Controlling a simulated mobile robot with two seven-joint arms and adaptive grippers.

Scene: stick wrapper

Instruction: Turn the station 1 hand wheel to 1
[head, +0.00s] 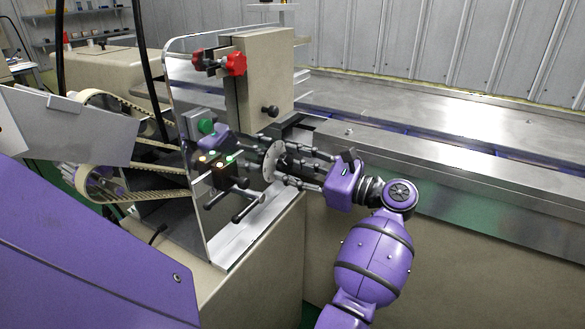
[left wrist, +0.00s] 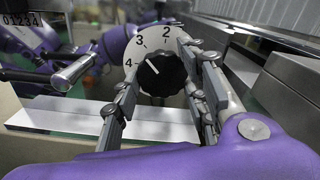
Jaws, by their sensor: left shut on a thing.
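The station 1 hand wheel shows in the head view as a pale disc (head: 269,160) on a shaft in front of the clear panel. In the left wrist view its white dial (left wrist: 150,42) reads 2, 3 and 4 around a black knob (left wrist: 165,75). The knob's white mark points to the upper left, roughly between 3 and 4. The figure 1 is not visible. My left gripper (head: 284,166) is shut on the hand wheel, its fingers on both sides of the knob; these fingers (left wrist: 160,92) also frame it in the left wrist view.
A green button (head: 206,126), small lit lamps and a black T-handle (head: 247,206) sit close left of the wheel. Red knobs (head: 236,63) are above. A steel table (head: 430,105) runs to the right. Belts (head: 150,196) run behind the clear panel (head: 185,75).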

